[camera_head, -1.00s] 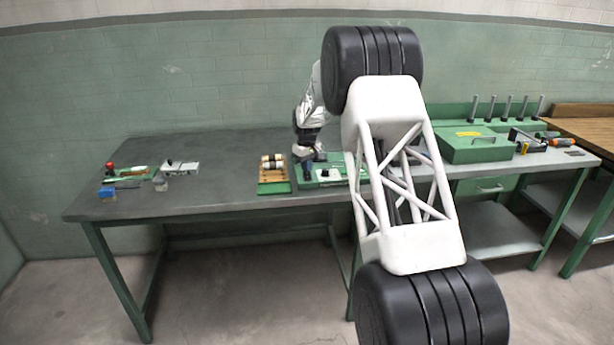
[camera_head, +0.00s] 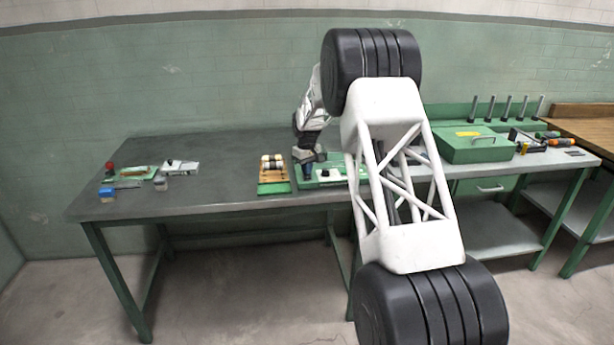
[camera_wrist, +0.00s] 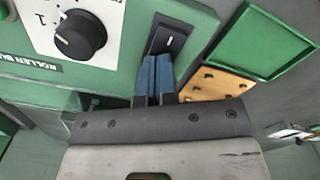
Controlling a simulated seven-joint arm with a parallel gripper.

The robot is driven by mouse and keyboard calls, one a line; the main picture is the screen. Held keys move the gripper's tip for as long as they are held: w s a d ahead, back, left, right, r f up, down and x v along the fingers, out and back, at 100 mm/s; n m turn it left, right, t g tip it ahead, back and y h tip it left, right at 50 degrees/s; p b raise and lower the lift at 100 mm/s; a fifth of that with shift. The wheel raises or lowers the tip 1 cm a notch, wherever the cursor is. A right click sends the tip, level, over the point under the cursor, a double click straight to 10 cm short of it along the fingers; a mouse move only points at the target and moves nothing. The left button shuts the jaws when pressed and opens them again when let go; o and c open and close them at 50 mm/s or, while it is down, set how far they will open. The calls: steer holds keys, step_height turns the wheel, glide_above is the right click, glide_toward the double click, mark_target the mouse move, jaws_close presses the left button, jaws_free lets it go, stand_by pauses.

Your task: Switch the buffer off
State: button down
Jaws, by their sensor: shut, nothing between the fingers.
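The roller buffer's green panel (camera_wrist: 130,15) fills the upper left of the wrist view, its label upside down and partly cut off. On it are a black rocker switch (camera_wrist: 170,41) with a white line mark and a round black knob (camera_wrist: 80,36). My gripper (camera_wrist: 155,60) is shut and empty, its blue fingers side by side. The fingertips are at the rocker's near end; I cannot tell whether they touch it. In the head view my gripper (camera_head: 308,172) is over the left part of the green unit (camera_head: 330,183). My arm hides part of its right side.
A wooden holder with rollers (camera_head: 272,172) stands left of the unit. The wrist view shows a board with holes (camera_wrist: 215,85) and a green tray (camera_wrist: 262,42). Small items, including a blue block (camera_head: 107,192), lie far left. A green case (camera_head: 478,145) stands right.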

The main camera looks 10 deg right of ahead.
steer(key=shift+f, duration=0.2)
steer(key=shift+r, duration=0.15)
steer(key=shift+r, duration=3.4)
